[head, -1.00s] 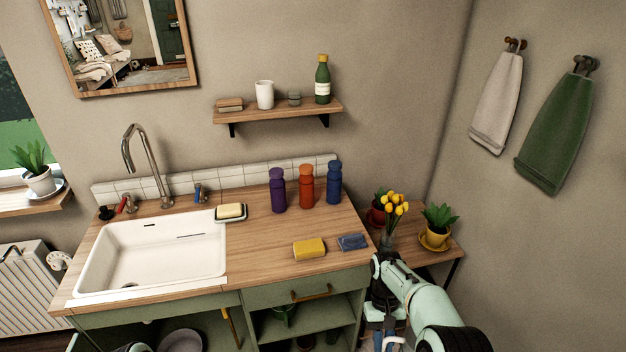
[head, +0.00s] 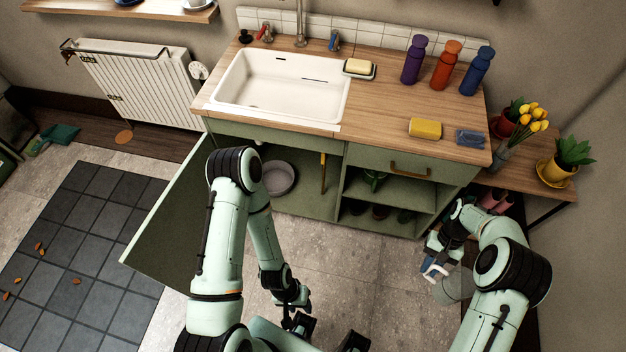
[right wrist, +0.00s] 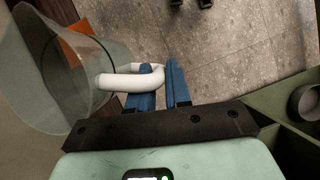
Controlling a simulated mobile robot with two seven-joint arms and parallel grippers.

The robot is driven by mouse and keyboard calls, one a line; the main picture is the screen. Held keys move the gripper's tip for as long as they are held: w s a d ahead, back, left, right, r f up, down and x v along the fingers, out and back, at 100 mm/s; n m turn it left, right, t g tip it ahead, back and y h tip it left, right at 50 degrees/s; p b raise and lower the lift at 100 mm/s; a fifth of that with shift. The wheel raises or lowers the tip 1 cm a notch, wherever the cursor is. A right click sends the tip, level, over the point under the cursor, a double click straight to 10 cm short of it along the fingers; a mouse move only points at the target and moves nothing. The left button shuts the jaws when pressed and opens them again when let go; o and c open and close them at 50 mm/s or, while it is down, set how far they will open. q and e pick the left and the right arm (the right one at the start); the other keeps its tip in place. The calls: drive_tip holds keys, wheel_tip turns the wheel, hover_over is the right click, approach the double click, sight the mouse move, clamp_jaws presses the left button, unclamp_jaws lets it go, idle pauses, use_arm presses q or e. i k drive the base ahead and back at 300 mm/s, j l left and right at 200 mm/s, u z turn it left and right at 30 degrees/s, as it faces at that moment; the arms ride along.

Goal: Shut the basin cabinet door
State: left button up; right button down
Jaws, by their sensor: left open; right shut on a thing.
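The green basin cabinet door (head: 165,220) stands wide open in the head view, swung out to the left from the cabinet (head: 300,208) under the white basin (head: 275,90). Part of the door is hidden behind my left arm. My left gripper (head: 298,318) is open and empty, low over the floor in front of the cabinet and right of the door, apart from it. My right gripper (head: 434,264) is shut on the white handle of a see-through jug (head: 455,285), at the cabinet's right front. The jug also shows in the right wrist view (right wrist: 60,75).
A grey bowl (head: 279,178) sits inside the open cabinet. Open shelves (head: 390,195) and a drawer (head: 400,163) are to its right. A dark tiled mat (head: 75,235) lies left of the door. A low side table (head: 530,185) with plants stands at the right.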

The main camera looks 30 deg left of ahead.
sight(166, 249)
drive_tip(key=k+j+z, duration=0.3)
drive_tip(key=k+j, duration=1.6)
drive_tip(key=j, duration=0.2)
drive_tip(key=j+z, duration=0.1)
drive_tip(key=j, duration=0.2)
drive_tip(key=k+j, duration=0.15)
drive_tip(key=j, duration=0.2)
drive_tip(key=i+j, duration=0.1)
drive_tip(key=j, duration=0.5)
drive_tip(key=i+j+z, duration=0.15)
drive_tip(key=j, duration=0.5)
drive_tip(key=i+z, duration=0.2)
drive_tip(key=k+l, duration=0.05)
